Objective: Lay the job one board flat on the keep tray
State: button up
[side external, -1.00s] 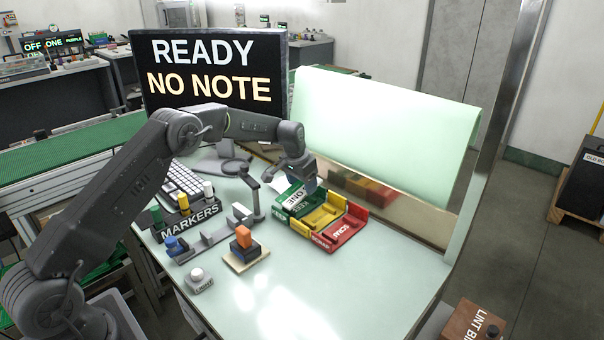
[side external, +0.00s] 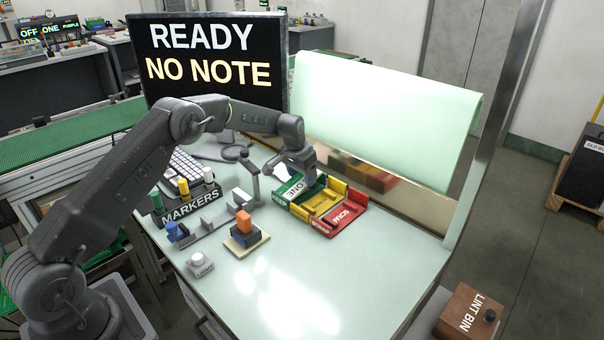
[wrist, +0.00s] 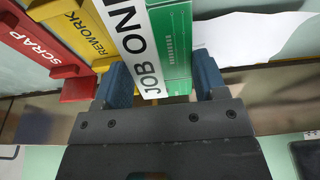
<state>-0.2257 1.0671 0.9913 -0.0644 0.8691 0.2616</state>
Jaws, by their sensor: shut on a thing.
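My gripper (side external: 302,170) points down at the green keep tray (side external: 281,203), the leftmost of three joined trays. In the wrist view its blue fingers (wrist: 163,82) are shut on the job one board (wrist: 178,45), a green circuit board with a white JOB ONE label strip. The label also shows in the side view (side external: 296,189), over the keep tray. The board looks roughly level, but I cannot tell whether it touches the tray floor. The board hides most of the keep tray in the wrist view.
The yellow rework tray (side external: 318,205) and red scrap tray (side external: 342,220) adjoin on the right. A white sheet (wrist: 250,35) lies beside the board. The right bench is clear. The screen (side external: 215,65) reads READY, NO NOTE.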

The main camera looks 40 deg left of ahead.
jog(key=shift+f, duration=0.4)
jog(key=o, duration=1)
jog(key=v, duration=1.3)
jog(key=shift+r, duration=0.35)
jog(key=shift+s+r, duration=0.1)
jog(key=shift+r, duration=0.05)
jog(key=v, duration=1.3)
jog(key=shift+r, duration=0.3)
